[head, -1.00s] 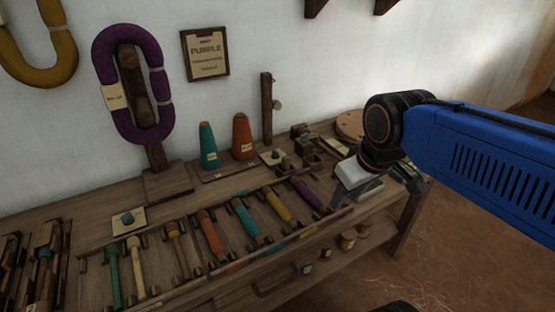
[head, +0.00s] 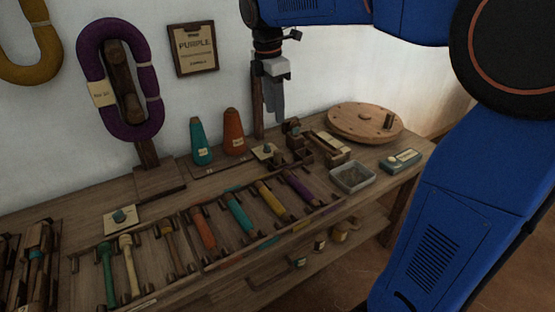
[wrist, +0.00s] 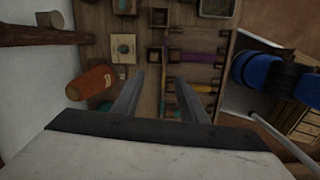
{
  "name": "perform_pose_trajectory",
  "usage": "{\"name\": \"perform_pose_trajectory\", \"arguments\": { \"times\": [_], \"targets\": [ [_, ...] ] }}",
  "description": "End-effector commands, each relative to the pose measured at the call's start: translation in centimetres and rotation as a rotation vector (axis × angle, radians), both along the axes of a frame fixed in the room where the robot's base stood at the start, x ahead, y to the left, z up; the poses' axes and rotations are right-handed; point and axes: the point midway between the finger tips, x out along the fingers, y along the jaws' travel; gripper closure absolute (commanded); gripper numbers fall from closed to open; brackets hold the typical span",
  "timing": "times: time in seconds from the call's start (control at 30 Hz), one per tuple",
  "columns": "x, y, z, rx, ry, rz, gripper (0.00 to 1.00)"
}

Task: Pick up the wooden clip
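My gripper (head: 274,102) hangs with its fingers down above the back of the wooden bench, close to the dark upright post (head: 257,95). In the wrist view my gripper (wrist: 160,78) has its two grey fingers apart, with nothing between them. Small dark wooden pieces (head: 293,130) stand on the bench right of the orange cone. Similar small wooden pieces (wrist: 158,17) show beyond the fingertips in the wrist view. I cannot tell which, if any, is the wooden clip.
An orange cone (head: 234,133) and a teal cone (head: 201,143) stand left of the gripper. A row of coloured bobbins lies along the front. A round wooden board (head: 364,122), a grey bin (head: 352,177) and a small box (head: 400,160) lie at the right.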

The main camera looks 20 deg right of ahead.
Motion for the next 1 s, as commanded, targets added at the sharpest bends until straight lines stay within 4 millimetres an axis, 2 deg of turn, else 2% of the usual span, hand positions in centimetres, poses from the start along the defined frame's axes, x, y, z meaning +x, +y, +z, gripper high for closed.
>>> {"name": "perform_pose_trajectory", "arguments": {
  "times": [0.1,0.27,0.8,1.0],
  "targets": [
    [1.4,0.8,0.0,-0.012,0.023,0.075,0.61],
    [1.9,0.9,-0.6,-0.018,0.034,0.109,0.61],
    [2.1,-0.2,-9.5,-0.017,0.035,0.105,0.61],
    [2.2,-0.5,-11.8,-0.017,0.035,0.106,0.61]
  ]
}}
